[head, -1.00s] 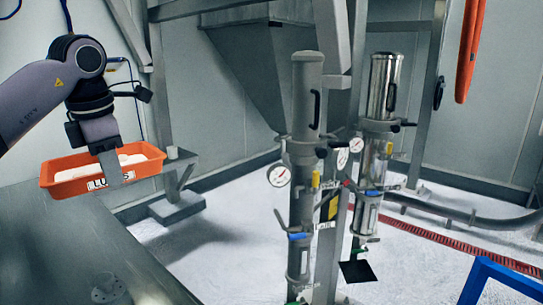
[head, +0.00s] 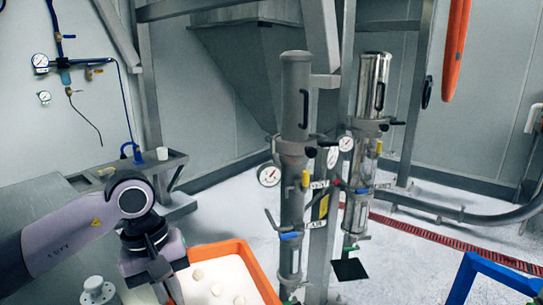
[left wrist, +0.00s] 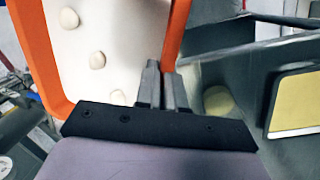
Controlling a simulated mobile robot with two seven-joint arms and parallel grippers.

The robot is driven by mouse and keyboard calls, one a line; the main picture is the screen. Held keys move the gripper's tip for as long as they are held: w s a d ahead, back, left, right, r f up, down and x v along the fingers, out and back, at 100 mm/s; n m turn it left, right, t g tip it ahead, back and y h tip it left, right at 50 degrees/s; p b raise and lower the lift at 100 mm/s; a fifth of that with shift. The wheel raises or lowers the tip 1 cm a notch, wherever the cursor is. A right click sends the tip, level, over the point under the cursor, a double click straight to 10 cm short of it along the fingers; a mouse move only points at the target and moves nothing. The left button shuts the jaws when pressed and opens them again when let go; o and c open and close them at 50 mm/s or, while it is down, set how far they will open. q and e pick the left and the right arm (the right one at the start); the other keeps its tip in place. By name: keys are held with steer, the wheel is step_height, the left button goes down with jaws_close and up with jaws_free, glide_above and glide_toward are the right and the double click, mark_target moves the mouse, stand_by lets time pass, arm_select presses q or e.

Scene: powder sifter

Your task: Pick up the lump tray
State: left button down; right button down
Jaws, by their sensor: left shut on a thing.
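The lump tray is an orange tray (head: 262,273) with white contents and a few pale lumps on top. It is low in the head view, left of the pipes, and its near part is cut off by the frame edge. In the left wrist view, the tray (left wrist: 40,62) fills the upper left. My left gripper (left wrist: 162,84) is shut on the tray's side wall. In the head view its fingertips are below the frame edge. The tray seems held clear of the floor. My right gripper is in neither view.
Two upright metal pipes with gauges (head: 290,150) stand right of the tray. A blue frame (head: 490,270) is at lower right. Pale floor lies between.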

arm_select(q)
steer(key=s+d+f+m, duration=0.1)
steer(key=s+m, duration=0.1)
steer(key=s+d+f+m, duration=0.1)
steer(key=s+m, duration=0.1)
steer(key=s+d+f+m+g, duration=0.1)
steer(key=f+m, duration=0.1)
steer(key=shift+s+d+m+y, duration=0.3)
steer(key=shift+s+d, duration=0.1)
steer(key=w+a+f+n+b, duration=0.1)
steer(key=a+f+b, duration=0.3)
steer(key=a, duration=0.4)
steer(key=shift+w+a+f+n, duration=0.15)
steer(key=shift+f+n, duration=0.25)
steer(key=shift+f, duration=0.05)
